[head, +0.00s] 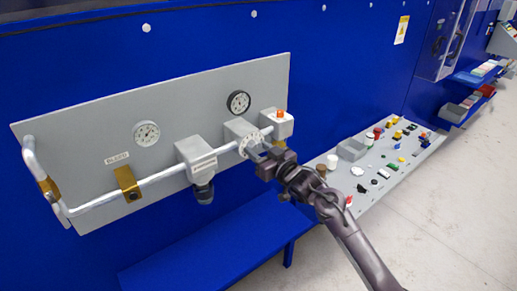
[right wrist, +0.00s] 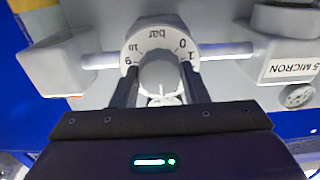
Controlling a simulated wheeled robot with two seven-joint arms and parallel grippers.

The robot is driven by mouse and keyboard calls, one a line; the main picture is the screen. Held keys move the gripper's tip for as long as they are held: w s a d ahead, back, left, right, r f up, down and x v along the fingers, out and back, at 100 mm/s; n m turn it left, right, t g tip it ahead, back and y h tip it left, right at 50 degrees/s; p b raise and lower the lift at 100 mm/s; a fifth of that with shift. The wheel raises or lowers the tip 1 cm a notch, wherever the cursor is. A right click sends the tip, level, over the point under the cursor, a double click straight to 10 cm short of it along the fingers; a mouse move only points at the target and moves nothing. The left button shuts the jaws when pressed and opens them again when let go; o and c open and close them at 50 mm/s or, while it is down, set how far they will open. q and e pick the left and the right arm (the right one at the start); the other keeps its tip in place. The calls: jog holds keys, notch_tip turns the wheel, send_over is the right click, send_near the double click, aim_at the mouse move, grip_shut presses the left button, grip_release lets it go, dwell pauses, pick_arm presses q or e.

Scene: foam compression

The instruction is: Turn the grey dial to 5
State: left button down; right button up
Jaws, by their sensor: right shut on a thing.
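The grey dial (right wrist: 160,70) is a round knob inside a white scale ring (right wrist: 133,50). The ring is marked "bar", with 0 and 1 on the right and 9 and 10 on the left. In the head view the scale ring (head: 250,144) sits on a grey box on the pipe. My right gripper (head: 265,159) is at the dial. In the right wrist view its dark fingers (right wrist: 160,88) are on both sides of the knob, shut on it. A thin light line shows low on the knob; the figure it points to is hidden. My left gripper is not in view.
The grey panel (head: 80,120) carries two round gauges, a silver pipe (head: 155,178) and a filter housing (head: 197,155). An orange-topped box (head: 283,122) is close right of the dial. A blue bench (head: 200,250) and a sloped board of small parts (head: 400,165) are below.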

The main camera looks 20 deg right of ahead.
jog(key=shift+f, duration=0.1)
jog(key=o, duration=1)
jog(key=shift+c, duration=0.2)
jog(key=b+v, duration=0.2)
jog(key=v, duration=0.5)
jog(key=shift+s, duration=0.4)
jog(key=shift+d, duration=0.1)
